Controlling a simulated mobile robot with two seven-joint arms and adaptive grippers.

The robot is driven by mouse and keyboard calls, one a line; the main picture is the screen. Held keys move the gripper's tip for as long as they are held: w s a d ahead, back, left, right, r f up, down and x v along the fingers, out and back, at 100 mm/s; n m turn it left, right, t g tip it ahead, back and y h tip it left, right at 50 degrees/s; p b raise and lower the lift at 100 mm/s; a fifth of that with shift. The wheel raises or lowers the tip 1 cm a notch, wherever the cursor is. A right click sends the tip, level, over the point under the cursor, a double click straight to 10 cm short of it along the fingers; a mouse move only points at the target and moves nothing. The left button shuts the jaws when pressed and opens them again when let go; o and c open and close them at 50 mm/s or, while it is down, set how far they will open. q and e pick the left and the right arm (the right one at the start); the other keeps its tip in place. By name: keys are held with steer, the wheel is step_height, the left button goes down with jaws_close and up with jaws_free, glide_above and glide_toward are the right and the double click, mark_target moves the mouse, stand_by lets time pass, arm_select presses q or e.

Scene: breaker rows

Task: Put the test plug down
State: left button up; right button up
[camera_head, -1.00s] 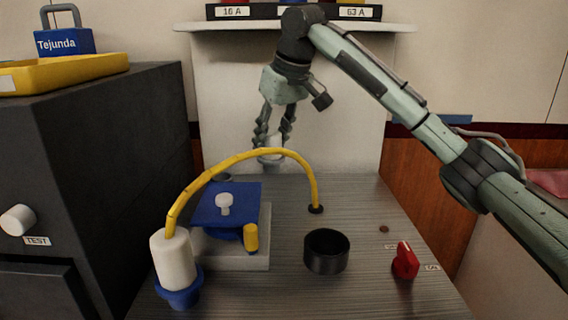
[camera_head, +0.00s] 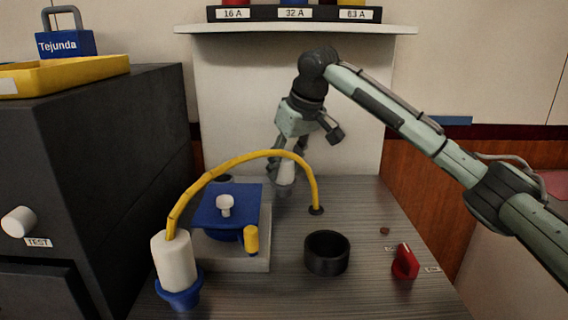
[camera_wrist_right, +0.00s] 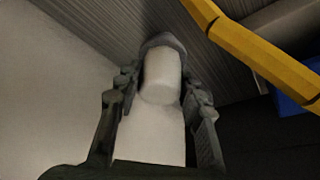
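My right gripper (camera_head: 286,168) hangs over the back of the bench, pointing down. It is shut on a white cylinder with a grey collar, which I take for the test plug (camera_head: 285,175). In the right wrist view the plug (camera_wrist_right: 161,78) sits between the two fingers, its grey collar at the far end. Whether it touches the bench top is hard to tell. A second white plug (camera_head: 173,258) with a blue collar stands upright at the front left, its yellow cable (camera_head: 235,160) arching to a bench hole. My left gripper is not in view.
A blue-topped block (camera_head: 228,205) on a grey base lies left of the gripper. A black open cup (camera_head: 326,253) and a red switch (camera_head: 405,262) stand in front. A dark cabinet (camera_head: 90,150) bounds the left. The shelf (camera_head: 300,27) is above.

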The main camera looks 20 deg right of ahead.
steer(key=o, duration=0.3)
steer(key=shift+o, duration=0.2)
steer(key=shift+r, duration=0.35)
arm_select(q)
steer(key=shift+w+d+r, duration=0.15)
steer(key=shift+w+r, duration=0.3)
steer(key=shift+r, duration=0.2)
arm_select(e)
steer(key=v, duration=1.1)
steer(key=shift+s+r, duration=0.3)
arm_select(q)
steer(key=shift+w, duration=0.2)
